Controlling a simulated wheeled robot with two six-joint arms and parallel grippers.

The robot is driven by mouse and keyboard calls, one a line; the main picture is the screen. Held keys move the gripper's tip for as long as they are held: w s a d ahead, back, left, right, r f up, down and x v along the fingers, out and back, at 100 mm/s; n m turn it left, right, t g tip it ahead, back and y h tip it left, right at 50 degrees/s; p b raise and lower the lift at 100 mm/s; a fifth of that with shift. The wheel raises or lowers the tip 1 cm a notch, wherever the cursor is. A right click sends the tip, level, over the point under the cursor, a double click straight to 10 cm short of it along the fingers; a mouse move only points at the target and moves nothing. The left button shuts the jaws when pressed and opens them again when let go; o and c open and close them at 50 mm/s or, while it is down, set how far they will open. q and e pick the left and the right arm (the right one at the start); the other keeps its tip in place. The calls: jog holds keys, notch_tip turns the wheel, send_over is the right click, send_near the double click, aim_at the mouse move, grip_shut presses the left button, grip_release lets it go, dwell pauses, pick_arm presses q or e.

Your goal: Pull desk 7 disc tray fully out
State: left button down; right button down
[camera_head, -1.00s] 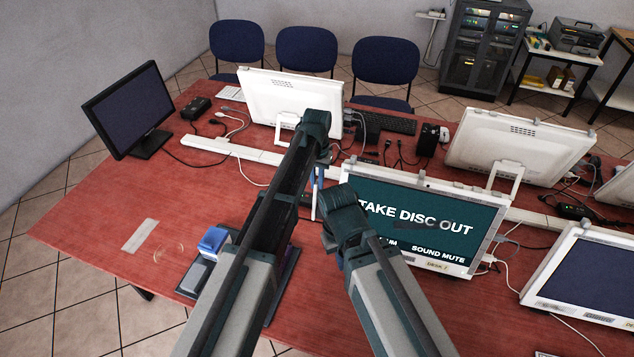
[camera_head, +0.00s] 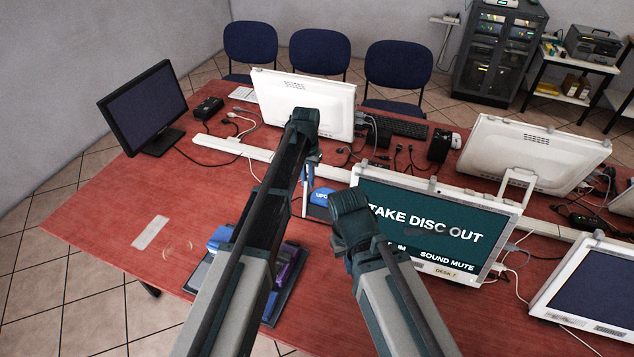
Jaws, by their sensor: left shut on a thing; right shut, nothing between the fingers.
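The desk 7 monitor (camera_head: 430,215), white-framed, shows "TAKE DISC OUT" on its green screen, with a "DESK 7" label below. Its left edge is beside my grippers. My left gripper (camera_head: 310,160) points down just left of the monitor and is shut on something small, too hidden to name. A blue rounded piece (camera_head: 322,197) with partly readable white letters shows below it, beside the monitor's left edge. I cannot make out the disc tray itself clearly. My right gripper (camera_head: 343,250) is at the monitor's lower left, shut and empty, mostly hidden behind its own wrist.
A dark tray (camera_head: 290,290) with blue and purple items lies behind my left forearm. A white monitor (camera_head: 305,103) stands behind, with cables and a white power strip (camera_head: 232,147) around it. A black monitor (camera_head: 143,105) stands at left.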

pick_arm(q)
jog(key=c, duration=1.2)
grip_release()
jog(key=shift+o, duration=0.2)
jog(key=shift+r, duration=0.1)
notch_tip(320, 180, up, 14)
jog(key=p, duration=1.4)
jog(key=shift+f, duration=0.2)
jog(key=s+f+b, duration=0.4)
jog(key=s, duration=0.5)
jog(key=s+f+b, duration=0.3)
jog(key=s+b, duration=0.1)
jog(key=s, duration=0.6)
jog(key=s+f+y+b, duration=0.1)
jog(key=s+f+b, duration=0.3)
jog(key=s, duration=0.6)
jog(key=shift+d+f, duration=0.25)
jog(key=shift+f, duration=0.05)
